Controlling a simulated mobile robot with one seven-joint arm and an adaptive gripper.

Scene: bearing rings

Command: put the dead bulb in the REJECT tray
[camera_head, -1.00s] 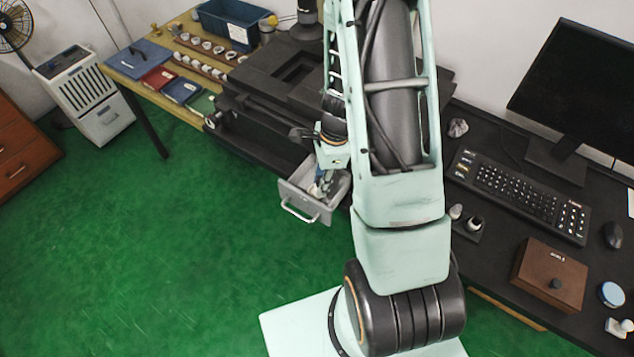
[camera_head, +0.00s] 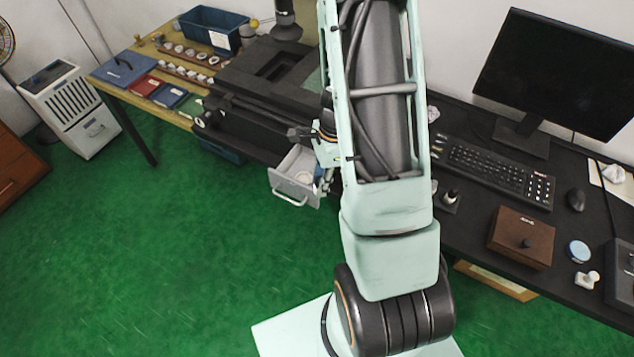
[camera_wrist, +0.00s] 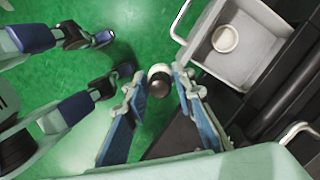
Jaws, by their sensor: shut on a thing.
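My gripper (camera_wrist: 160,88) is in the wrist view, its blue-padded fingers on both sides of a small bulb (camera_wrist: 160,75) with a pale end and a dark rounded end. The fingers are shut on it. Green floor shows beyond the bulb. In the head view my gripper (camera_head: 325,182) is small and partly hidden by my arm, at the right side of an open grey drawer (camera_head: 284,187). The drawer (camera_wrist: 208,62) also shows in the wrist view, beside my gripper, with a pale round cup-like thing (camera_wrist: 225,39) inside. I cannot read which tray is REJECT.
Small red (camera_head: 146,85), blue (camera_head: 171,96) and green trays stand on the wooden table at the left. A labelled blue bin (camera_head: 213,28) stands behind. A keyboard (camera_head: 490,170), monitor and brown box (camera_head: 521,238) occupy the right desk. The green floor at left is clear.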

